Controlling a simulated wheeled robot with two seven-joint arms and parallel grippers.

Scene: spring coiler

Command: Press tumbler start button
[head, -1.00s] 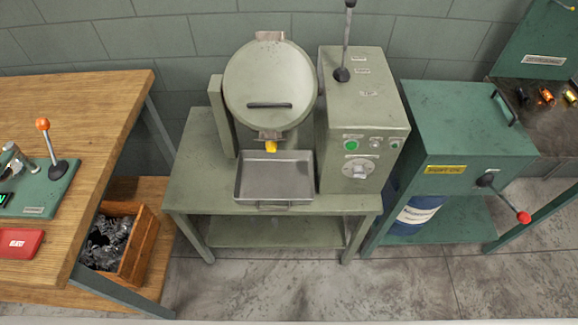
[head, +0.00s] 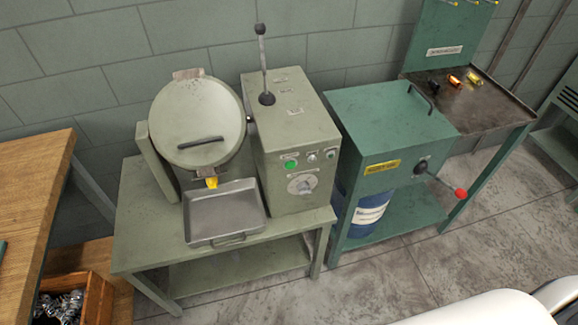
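The tumbler (head: 198,122) is a grey-green machine with a round lidded drum, standing on a green metal table. Its control box (head: 292,135) is to the right of the drum, with a black-knobbed lever on top. The green start button (head: 291,164) is on the box's front face, at the left of a row with two smaller controls. A pale round dial (head: 301,184) is below the row. Neither gripper is in view. A white part of my own body shows at the bottom right.
A metal tray (head: 224,212) sits in front of the drum. A green cabinet (head: 390,130) with a red-knobbed handle stands to the right, above a blue drum (head: 368,212). A wooden bench (head: 30,190) and a crate of metal parts (head: 98,298) are at left. The floor in front is clear.

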